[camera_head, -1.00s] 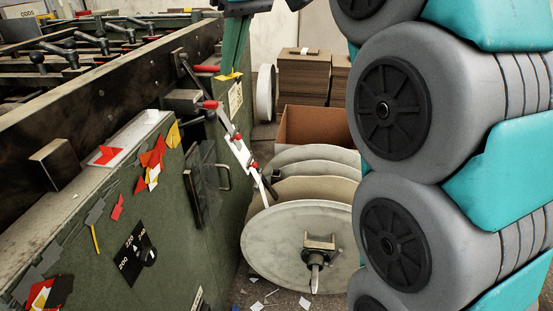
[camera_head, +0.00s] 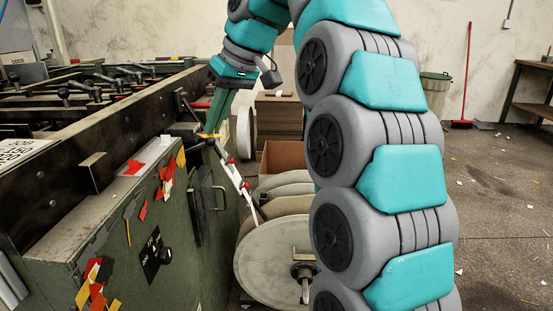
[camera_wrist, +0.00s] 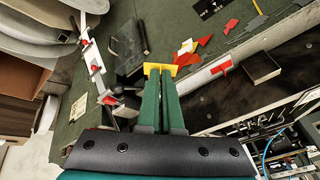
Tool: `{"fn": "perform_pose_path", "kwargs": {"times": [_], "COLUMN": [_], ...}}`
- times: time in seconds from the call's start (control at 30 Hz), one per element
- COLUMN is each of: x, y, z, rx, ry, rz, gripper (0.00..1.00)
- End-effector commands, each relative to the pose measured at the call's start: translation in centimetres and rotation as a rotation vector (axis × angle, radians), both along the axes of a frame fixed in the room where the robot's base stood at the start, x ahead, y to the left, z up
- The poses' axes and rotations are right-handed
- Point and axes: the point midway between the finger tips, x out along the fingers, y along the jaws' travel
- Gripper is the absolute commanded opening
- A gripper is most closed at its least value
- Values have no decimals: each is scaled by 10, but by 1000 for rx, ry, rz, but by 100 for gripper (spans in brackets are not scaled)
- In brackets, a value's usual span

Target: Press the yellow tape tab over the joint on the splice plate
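My gripper (camera_wrist: 163,76) points down, its two green fingers close together. A yellow tape tab (camera_wrist: 160,69) lies across the fingertips and looks pinched there. It also shows as a yellow patch (camera_head: 209,135) in the head view, over the dark fittings at the machine's edge. I cannot tell whether it touches anything beneath it. A pale slanting strip with red clips (camera_head: 229,172) runs down beside the machine; it shows at the upper left of the wrist view (camera_wrist: 92,58). I cannot single out the splice plate or the joint with certainty.
The green machine (camera_head: 110,230) fills the left, with a dark rail and a handle. Large pale reels (camera_head: 275,255) stand beside it, before a cardboard box (camera_head: 283,157). Open floor lies right, with a bin (camera_head: 435,90), a red broom (camera_head: 462,122) and a bench (camera_head: 530,82).

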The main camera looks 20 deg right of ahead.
Motion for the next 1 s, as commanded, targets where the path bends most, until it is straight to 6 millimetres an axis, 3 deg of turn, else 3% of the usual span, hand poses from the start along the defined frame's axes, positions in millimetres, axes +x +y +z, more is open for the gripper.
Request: {"fn": "perform_pose_path", "kwargs": {"times": [0.53, 0.77, 1.0], "x": [78, 116, 154], "y": [-48, -85, -135], "z": [-62, -101, -153], "rx": [328, 548, 798], "ry": [147, 184, 159], "rz": [-272, -460, -678], "gripper": [0, 0, 0]}}
